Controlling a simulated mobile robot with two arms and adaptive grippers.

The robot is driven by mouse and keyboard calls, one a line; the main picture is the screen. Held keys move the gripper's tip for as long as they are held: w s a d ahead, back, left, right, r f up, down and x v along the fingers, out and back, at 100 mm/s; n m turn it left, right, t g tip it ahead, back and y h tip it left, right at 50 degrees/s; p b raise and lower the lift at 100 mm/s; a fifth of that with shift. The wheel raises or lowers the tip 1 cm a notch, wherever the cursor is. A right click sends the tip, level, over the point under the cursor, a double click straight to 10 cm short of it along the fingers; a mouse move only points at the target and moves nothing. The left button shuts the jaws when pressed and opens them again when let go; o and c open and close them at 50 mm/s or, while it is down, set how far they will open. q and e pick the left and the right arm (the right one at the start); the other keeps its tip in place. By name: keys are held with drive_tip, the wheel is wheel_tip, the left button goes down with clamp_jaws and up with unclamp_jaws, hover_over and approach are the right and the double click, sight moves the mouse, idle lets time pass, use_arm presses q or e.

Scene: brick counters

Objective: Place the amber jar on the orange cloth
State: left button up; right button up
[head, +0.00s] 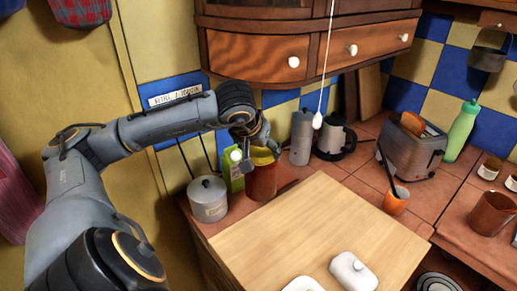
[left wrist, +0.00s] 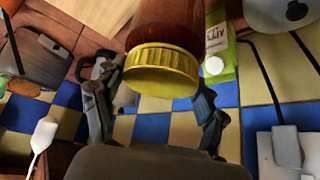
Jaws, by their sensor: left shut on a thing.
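The amber jar (head: 262,184), reddish brown with a yellow lid, is at the back left of the counter, beside the wooden board. My left gripper (head: 256,150) is at its lid from above and is shut on it. In the left wrist view the jar (left wrist: 172,62) appears upside down with its ribbed lid between the fingers (left wrist: 158,120). I cannot tell whether the jar's base touches the counter. No orange cloth can be made out in either view. My right gripper is not in view.
A grey lidded pot (head: 208,201) and a green carton (head: 233,174) stand close to the jar. The pale wooden board (head: 290,225) has a wide bare area, with a white dish (head: 353,271) near its front. An orange cup (head: 396,201) and a toaster (head: 412,152) stand right. A pull cord (head: 326,65) hangs ahead.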

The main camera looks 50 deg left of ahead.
use_arm(q)
drive_tip(key=w+a+f+p, duration=0.3)
drive_tip(key=w+a+f, duration=0.1)
drive_tip(key=w, duration=0.5)
drive_tip(key=shift+w+f, duration=0.25)
drive_tip(key=shift+f, duration=0.6)
drive_tip(key=shift+s+a, duration=0.1)
drive_tip(key=o, duration=1.8)
drive_tip(key=shift+f, duration=0.2)
drive_tip(key=shift+o, duration=0.2)
drive_tip(key=shift+r, duration=0.1)
drive_tip(key=b+v, duration=0.1)
drive_tip(key=v, duration=0.6)
drive_tip(key=shift+s+r+b, duration=0.2)
drive_tip(key=shift+b, duration=0.15)
